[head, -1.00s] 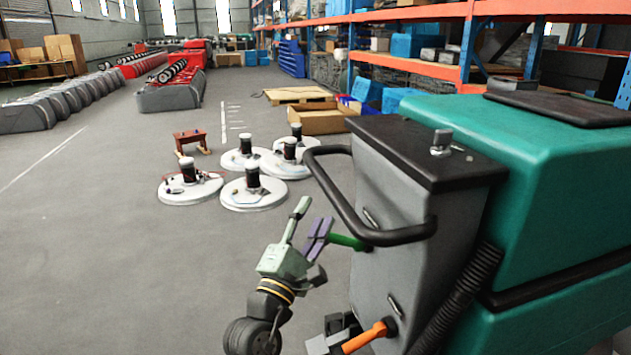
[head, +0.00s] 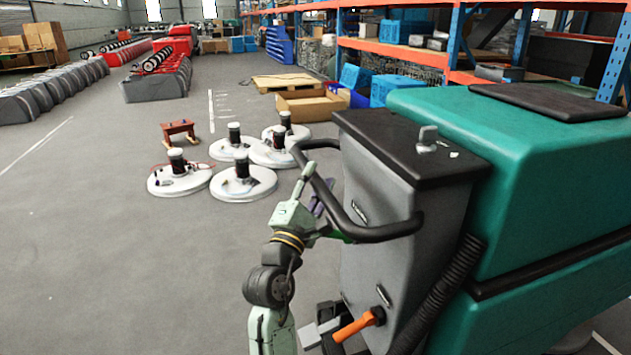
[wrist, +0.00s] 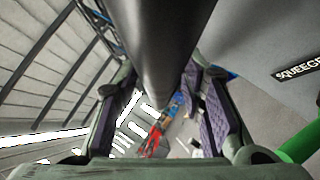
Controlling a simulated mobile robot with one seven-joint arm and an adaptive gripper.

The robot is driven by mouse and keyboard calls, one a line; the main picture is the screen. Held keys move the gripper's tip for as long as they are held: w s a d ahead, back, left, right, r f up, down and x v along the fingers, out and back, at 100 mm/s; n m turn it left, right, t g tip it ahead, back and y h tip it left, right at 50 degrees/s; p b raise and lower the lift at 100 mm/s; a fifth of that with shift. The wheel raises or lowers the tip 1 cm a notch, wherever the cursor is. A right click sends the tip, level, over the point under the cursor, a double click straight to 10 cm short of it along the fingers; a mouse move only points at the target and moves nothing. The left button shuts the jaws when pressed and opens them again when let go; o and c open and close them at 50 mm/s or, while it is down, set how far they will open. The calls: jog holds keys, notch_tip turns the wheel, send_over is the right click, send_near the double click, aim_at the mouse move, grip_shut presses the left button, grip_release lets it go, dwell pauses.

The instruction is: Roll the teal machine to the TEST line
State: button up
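The teal machine (head: 520,150) fills the right side of the head view, with a grey rear panel, dark top and looped black handle (head: 385,234). My gripper (head: 314,189) is at the left side of this handle, and the handle partly hides its fingers. In the wrist view, the black handle bar (wrist: 160,45) runs between the two spread fingers with purple pads (wrist: 160,112). The fingers look open around the bar; contact cannot be made out. A green lever lies beside the gripper. No TEST marking can be read; white floor marks (head: 211,112) show further back.
Several round white scrubber heads (head: 243,184) and a small red-brown stool (head: 179,131) stand on the floor ahead. A cardboard box (head: 311,106) and pallet lie behind them. Shelving (head: 465,40) lines the right, grey machines (head: 45,92) the left. Open floor lies at left.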

grip_shut()
dwell(0.8)
